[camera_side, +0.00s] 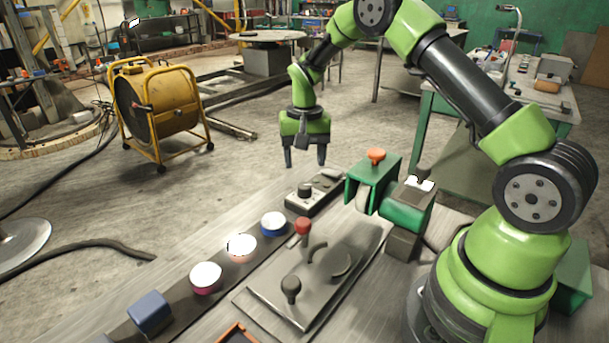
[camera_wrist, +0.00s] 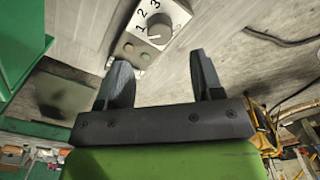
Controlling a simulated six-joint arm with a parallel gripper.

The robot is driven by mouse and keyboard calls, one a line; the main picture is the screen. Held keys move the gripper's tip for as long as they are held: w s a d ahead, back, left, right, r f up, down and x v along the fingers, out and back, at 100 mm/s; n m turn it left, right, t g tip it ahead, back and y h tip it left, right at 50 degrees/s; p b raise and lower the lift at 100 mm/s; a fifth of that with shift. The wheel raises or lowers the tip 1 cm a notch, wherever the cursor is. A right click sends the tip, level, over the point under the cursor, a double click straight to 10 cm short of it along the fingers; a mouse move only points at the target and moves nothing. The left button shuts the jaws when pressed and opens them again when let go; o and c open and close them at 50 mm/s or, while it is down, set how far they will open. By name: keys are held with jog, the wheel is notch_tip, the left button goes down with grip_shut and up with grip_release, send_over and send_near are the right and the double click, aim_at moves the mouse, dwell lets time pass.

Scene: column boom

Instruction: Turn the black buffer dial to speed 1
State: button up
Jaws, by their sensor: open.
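The black buffer dial (camera_wrist: 160,28) sits on a light grey panel (camera_wrist: 178,13) marked 1, 2 and 3 in the wrist view. I cannot tell for sure which number its pointer faces. In the side view the dial (camera_side: 305,190) stands on a narrow grey control box (camera_side: 318,199) at the bench's far edge. My gripper (camera_side: 305,162) is open and empty, pointing down above that box, apart from the dial. In the wrist view, the dial lies beyond the gap between my fingertips (camera_wrist: 160,64).
A green bench machine with an orange knob (camera_side: 376,156) stands right of the control box. A grey plate (camera_side: 305,275) with red and black knobs lies nearer. White-topped round pieces (camera_side: 206,276) and a blue block (camera_side: 150,312) line the bench's left side.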

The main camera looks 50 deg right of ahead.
jog(key=shift+r, duration=1.4)
jog(key=shift+r, duration=0.1)
jog(key=s+a+r+n+t, duration=0.1)
jog(key=s+a+r+t, duration=0.1)
jog(key=s+a+r, duration=0.35)
jog(key=s+a+r+n+t, duration=0.1)
jog(key=s+a+r, duration=0.1)
jog(key=r, duration=0.7)
jog(key=s+a+r+n+t+y, duration=0.1)
jog(key=s+a+t, duration=0.1)
jog(key=s, duration=0.5)
jog(key=s+a+r+n+t+y, duration=0.1)
jog(key=s+a+r+t, duration=0.1)
jog(key=s, duration=0.6)
jog(key=shift+s+a+n, duration=0.3)
jog(key=shift+a+n, duration=0.1)
jog(key=shift+a, duration=0.4)
